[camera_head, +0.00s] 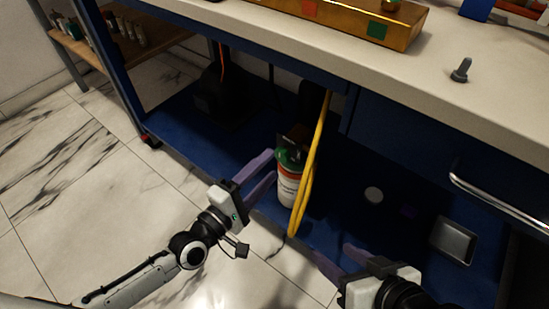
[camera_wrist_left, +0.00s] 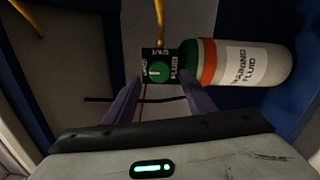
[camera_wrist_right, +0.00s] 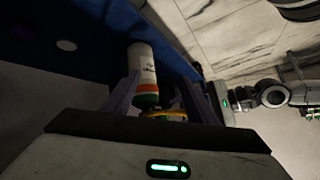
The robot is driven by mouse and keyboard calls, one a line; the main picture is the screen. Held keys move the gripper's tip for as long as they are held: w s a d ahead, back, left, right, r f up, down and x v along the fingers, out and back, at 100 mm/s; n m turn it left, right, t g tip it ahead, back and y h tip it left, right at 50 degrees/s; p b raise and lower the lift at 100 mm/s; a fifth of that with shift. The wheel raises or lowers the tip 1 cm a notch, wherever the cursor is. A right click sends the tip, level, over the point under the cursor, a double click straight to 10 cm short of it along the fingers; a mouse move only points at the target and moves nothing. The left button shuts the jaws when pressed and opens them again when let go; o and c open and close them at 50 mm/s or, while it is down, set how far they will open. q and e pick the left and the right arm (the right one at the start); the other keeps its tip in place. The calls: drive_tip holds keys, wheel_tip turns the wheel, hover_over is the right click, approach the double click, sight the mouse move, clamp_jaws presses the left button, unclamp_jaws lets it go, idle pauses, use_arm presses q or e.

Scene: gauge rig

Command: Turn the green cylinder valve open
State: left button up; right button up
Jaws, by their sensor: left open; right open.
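The cylinder (camera_head: 288,192) is white with an orange band and a green top, standing on the blue lower shelf under the bench. Its label and band also show in the left wrist view (camera_wrist_left: 250,64). Its green round valve knob (camera_wrist_left: 158,71) sits on a dark lettered plate. My left gripper (camera_head: 273,165) is open and empty, its fingers reaching beside the cylinder's green top; in its wrist view the knob appears between the fingertips. My right gripper (camera_head: 335,254) is open and empty, lower right of the cylinder, which its wrist view shows beyond the fingers (camera_wrist_right: 142,62).
A yellow hose (camera_head: 318,150) hangs in front of the cylinder's right side. The white bench top (camera_head: 420,90) overhangs the shelf. A metal drawer handle (camera_head: 500,205) and a grey tray (camera_head: 453,241) are at the right. The marble floor (camera_head: 90,185) is clear at left.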

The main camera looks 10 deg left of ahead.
use_arm(q)
drive_tip(key=v, duration=0.6)
drive_tip(key=shift+s+p, duration=0.15)
drive_tip(key=shift+p, duration=0.3)
use_arm(e)
drive_tip(key=shift+s+d+f+g+h, duration=0.25)
drive_tip(key=shift+d+f, duration=0.2)
drive_tip(key=shift+f, duration=0.25)
drive_tip(key=shift+w, duration=0.1)
